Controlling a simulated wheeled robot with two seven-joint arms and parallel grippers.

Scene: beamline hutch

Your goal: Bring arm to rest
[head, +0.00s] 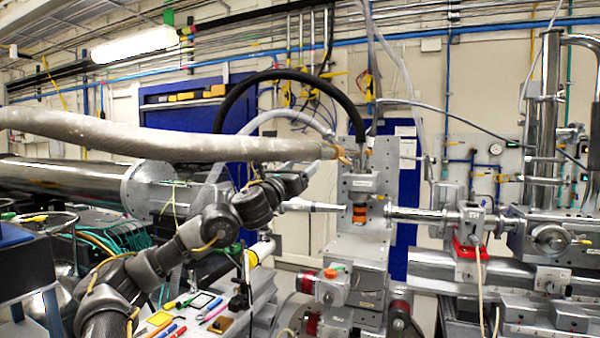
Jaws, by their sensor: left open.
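My left arm comes in from the lower left and reaches up toward the middle of the head view. My left gripper (311,169) is at its far end, small in the picture, just below the end of a thick grey insulated hose. It is open, and I see nothing held in it. Whether it touches the hose cannot be told from this view. My right gripper is not in view.
A bench (262,292) with small tools lies below my left arm. A grey instrument block (362,262) with a silver beam pipe (418,216) stands right of the gripper. The insulated hose (150,138) crosses above the arm. Cables and pipework crowd the area.

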